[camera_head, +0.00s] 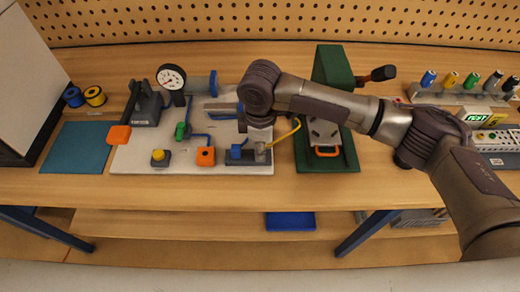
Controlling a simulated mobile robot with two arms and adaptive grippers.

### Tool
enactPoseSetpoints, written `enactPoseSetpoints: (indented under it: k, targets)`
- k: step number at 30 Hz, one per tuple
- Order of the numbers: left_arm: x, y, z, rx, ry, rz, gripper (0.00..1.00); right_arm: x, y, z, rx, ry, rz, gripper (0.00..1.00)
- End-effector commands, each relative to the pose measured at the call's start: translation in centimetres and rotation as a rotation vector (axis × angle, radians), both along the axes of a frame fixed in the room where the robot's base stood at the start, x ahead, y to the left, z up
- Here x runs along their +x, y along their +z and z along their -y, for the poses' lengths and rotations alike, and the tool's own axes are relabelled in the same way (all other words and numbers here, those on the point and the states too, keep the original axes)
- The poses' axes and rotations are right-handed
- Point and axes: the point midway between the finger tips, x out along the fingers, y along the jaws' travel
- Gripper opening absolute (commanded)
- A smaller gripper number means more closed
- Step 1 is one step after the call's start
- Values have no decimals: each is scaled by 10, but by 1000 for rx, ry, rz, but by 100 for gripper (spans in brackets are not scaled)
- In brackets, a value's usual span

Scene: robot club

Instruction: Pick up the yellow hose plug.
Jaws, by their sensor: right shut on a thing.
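The yellow hose (287,136) curves from the right side of the board down to the low end of my right arm. Its plug end lies at the fingers of my right gripper (262,152) and is mostly hidden by them. The gripper points down and is shut on the plug. It is beside a small blue-topped block (237,152) at the front right of the light board (205,165). I cannot tell whether the plug is clear of the block or still touching it. My left gripper is not in view.
On the board stand a pressure gauge (171,78), a green valve (181,131), a yellow button (158,155) and an orange block (206,156). A green press (332,68) stands right of the board. A teal mat (77,147) lies left. The wooden bench front (200,190) is clear.

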Motion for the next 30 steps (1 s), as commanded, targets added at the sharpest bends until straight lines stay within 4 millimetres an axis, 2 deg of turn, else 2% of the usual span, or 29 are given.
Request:
enactPoseSetpoints:
  k: [8,13,16,24,30]
  targets:
    - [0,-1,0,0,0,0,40,0,4,0,1,0,1,0]
    - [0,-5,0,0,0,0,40,1,22,-1,3,1,3,0]
    - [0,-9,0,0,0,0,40,1,39,-1,3,1,3,0]
    - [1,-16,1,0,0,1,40,-39,75,46,2,0,3,0]
    - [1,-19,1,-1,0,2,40,-63,98,73,1,-1,3,0]
